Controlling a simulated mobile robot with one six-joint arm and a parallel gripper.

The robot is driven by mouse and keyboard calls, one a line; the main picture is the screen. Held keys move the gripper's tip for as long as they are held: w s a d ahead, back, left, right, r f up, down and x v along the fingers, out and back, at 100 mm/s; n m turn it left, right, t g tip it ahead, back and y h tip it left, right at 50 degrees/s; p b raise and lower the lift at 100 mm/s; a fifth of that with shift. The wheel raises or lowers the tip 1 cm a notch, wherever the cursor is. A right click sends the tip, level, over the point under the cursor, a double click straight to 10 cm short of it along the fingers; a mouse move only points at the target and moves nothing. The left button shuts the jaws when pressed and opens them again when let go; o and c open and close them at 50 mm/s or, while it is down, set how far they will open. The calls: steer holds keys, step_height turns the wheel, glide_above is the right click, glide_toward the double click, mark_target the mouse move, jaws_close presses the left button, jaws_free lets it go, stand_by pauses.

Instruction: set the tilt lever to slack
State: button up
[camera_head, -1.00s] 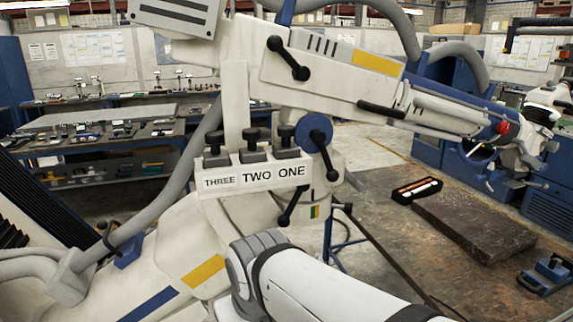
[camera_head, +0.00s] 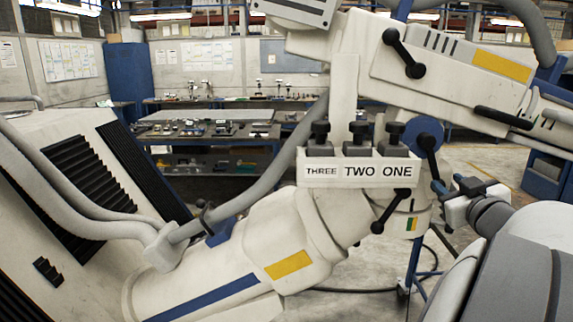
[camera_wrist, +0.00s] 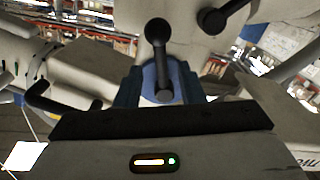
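Several black levers with ball ends show in the head view. One is on the blue hub (camera_head: 420,128) of the microscope arm; its lever (camera_head: 431,158) hangs down and slightly right. Another lever (camera_head: 403,53) is on the upper arm, and a third (camera_head: 387,211) is below the label plate. No label shows which is the tilt lever. My gripper (camera_head: 446,187) is right of the hub, close to its lever's lower end. In the wrist view, a ball-ended lever (camera_wrist: 160,58) lies between the blue fingers of my gripper (camera_wrist: 160,93), which stand apart. Contact cannot be told.
Three black knobs stand above a white plate (camera_head: 357,172) reading THREE, TWO, ONE, left of the hub. A grey hose (camera_head: 268,180) runs beside the microscope's column. A second ball-ended lever (camera_wrist: 213,19) is at the top right of the wrist view. Shelves stand behind.

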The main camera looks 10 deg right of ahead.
mark_target(436, 174)
steer(key=shift+n+y, duration=0.3)
steer(key=w, duration=0.3)
steer(key=w+d+p, duration=0.1)
steer(key=w, duration=0.3)
steer(key=shift+w+d, duration=0.15)
steer(key=shift+d, duration=0.05)
jaws_close()
